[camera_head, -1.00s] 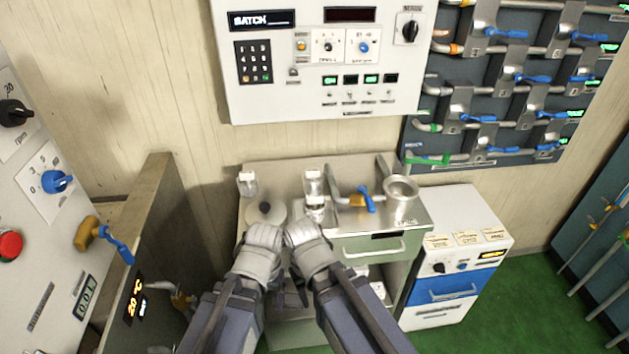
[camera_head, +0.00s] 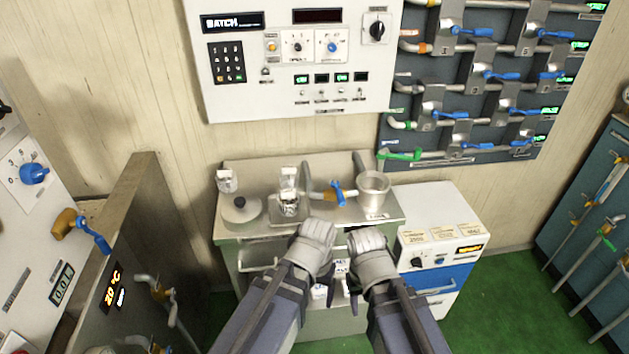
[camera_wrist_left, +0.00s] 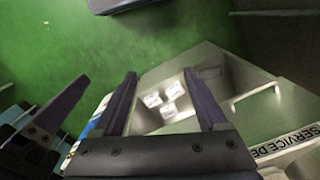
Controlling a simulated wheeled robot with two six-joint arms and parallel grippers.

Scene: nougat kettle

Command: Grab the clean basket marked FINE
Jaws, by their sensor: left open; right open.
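Several small pieces with white labels (camera_wrist_left: 174,90) lie in the open bay under the steel counter. They also show partly between my arms in the head view (camera_head: 341,265). Their lettering is too small to read, so I cannot tell which is marked FINE. My left gripper (camera_wrist_left: 160,75) is open and empty, its fingers on either side of these labels in the wrist view and apart from them. In the head view it (camera_head: 313,243) is in front of the counter.
A white and blue cabinet (camera_head: 435,225) stands to the right. A brown panel (camera_head: 135,215) stands to the left. Green floor (camera_head: 505,290) is free at right.

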